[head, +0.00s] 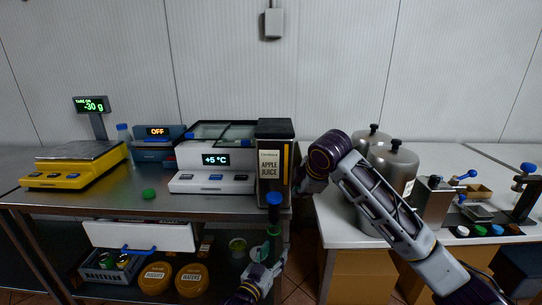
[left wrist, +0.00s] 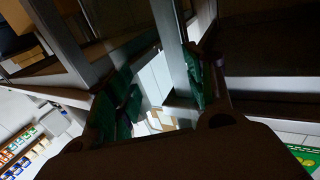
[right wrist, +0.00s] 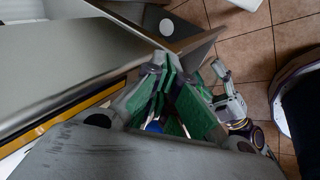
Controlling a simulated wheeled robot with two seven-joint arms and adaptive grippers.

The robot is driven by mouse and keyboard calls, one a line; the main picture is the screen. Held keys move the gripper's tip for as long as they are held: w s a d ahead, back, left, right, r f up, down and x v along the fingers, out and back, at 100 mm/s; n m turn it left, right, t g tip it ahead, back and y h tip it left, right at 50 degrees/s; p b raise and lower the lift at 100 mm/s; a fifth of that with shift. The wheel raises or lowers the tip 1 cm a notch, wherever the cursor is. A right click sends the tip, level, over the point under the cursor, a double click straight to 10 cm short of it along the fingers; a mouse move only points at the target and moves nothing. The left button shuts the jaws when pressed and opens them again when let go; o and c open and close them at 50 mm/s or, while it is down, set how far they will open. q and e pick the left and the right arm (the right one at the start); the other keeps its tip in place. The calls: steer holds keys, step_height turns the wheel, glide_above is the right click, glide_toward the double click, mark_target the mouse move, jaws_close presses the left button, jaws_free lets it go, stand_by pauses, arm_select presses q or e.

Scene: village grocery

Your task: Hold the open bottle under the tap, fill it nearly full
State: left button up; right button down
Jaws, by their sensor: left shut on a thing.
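The dark apple juice dispenser (head: 275,135) stands at the front right corner of the steel counter. Its blue tap handle (head: 274,198) juts out low on the front. My left gripper (head: 268,248) is below the tap, shut on the bottle; its green pads also show in the left wrist view (left wrist: 160,90). The bottle is clear and hard to make out, so its mouth and fill level cannot be told. My right gripper (head: 303,182) is beside the dispenser's right side. Its green pads (right wrist: 175,95) are close together in the right wrist view; whether they are open is unclear.
The white table (head: 340,215) with metal canisters (head: 392,165) is to the right, past a floor gap. Bins sit on the lower shelf.

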steer(key=a+r+m, duration=0.1)
steer(key=a+r, duration=0.1)
steer(key=a+r+m+g, duration=0.1)
steer(key=a+r, duration=0.1)
steer(key=a, duration=0.1)
steer(key=a+r+y, duration=0.1)
steer(key=a+r, duration=0.1)
steer(key=shift+s+a+m+g, duration=0.2)
steer(key=shift+s+m+g, duration=0.05)
steer(key=shift+m+g, duration=0.15)
steer(key=shift+s+a+r+m+g, duration=0.15)
steer(key=shift+a+r+m+g, duration=0.2)
steer(key=shift+a+m, duration=0.45)
steer(key=shift+s+a+r+m+h, duration=0.1)
steer(key=shift+r+m+h, duration=0.25)
steer(key=shift+m, duration=0.35)
steer(key=shift+a+r+m+g, duration=0.2)
steer(key=shift+r+m+g, duration=0.35)
steer(key=shift+m, duration=0.55)
steer(key=shift+d+r+m+g+h, duration=0.15)
steer(key=shift+r+m+h, duration=0.2)
steer(key=shift+r+m, duration=0.75)
steer(key=shift+d+r+m+g+h, duration=0.15)
steer(key=shift+r+m+h, duration=0.15)
steer(key=shift+r+m, duration=0.75)
steer(key=shift+a+f, duration=0.1)
steer(key=shift+f, duration=0.45)
